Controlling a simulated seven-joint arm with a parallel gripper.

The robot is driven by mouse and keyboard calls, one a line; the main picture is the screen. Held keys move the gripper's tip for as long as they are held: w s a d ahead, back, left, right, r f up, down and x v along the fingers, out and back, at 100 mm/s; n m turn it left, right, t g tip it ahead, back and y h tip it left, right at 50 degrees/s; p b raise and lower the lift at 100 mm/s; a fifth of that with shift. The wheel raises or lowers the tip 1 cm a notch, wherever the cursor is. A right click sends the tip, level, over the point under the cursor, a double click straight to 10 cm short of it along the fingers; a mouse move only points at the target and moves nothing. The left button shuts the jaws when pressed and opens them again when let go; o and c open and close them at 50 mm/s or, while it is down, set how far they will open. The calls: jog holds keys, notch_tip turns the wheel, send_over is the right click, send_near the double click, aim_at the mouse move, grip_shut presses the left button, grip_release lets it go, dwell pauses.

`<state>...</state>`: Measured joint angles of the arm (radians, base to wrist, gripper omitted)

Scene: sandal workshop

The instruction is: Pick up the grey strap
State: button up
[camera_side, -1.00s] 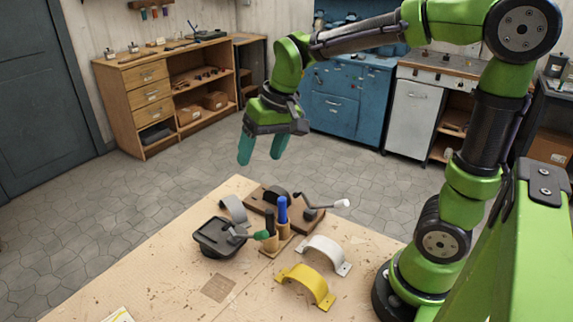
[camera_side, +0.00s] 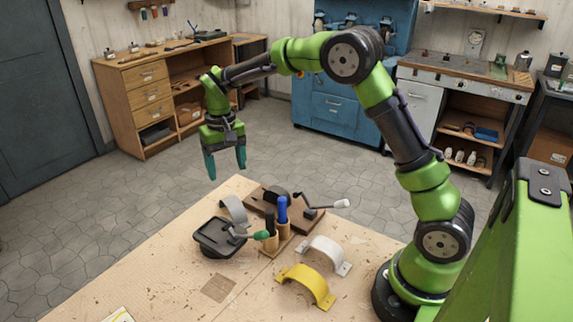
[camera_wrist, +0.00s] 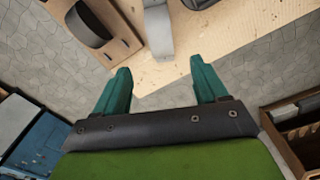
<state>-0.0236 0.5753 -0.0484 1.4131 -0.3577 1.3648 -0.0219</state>
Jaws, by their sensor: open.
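The grey strap (camera_side: 232,208) is a curved band standing near the far corner of the table, partly hidden behind the black device. In the wrist view, the grey strap (camera_wrist: 158,32) lies at the top centre, beyond and between the fingertips. My gripper (camera_side: 227,173) points down with its two teal fingers apart and nothing between them. It hangs above and a little left of the strap in the side view, clear of it. The wrist view also shows the gripper (camera_wrist: 160,66) open and empty, with the table's corner near the fingertips.
The black device (camera_side: 213,240) with a green-tipped lever stands close beside the strap. A brown board (camera_side: 262,197) with a lever clamp and a wooden holder (camera_side: 276,240) with upright tools are to its right. White (camera_side: 325,252) and yellow (camera_side: 306,284) straps lie nearer. The table's left is mostly clear.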

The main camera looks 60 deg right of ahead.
send_over(231, 200)
notch_tip(231, 200, down, 5)
jog(key=shift+w+d+r, duration=0.1)
jog(key=shift+r, duration=0.1)
jog(key=shift+s+f, duration=0.15)
jog(key=shift+f, duration=1.15)
jog(key=shift+s+f, duration=0.1)
jog(key=shift+f, duration=1.15)
jog(key=c, duration=1.2)
jog(key=shift+r, duration=0.1)
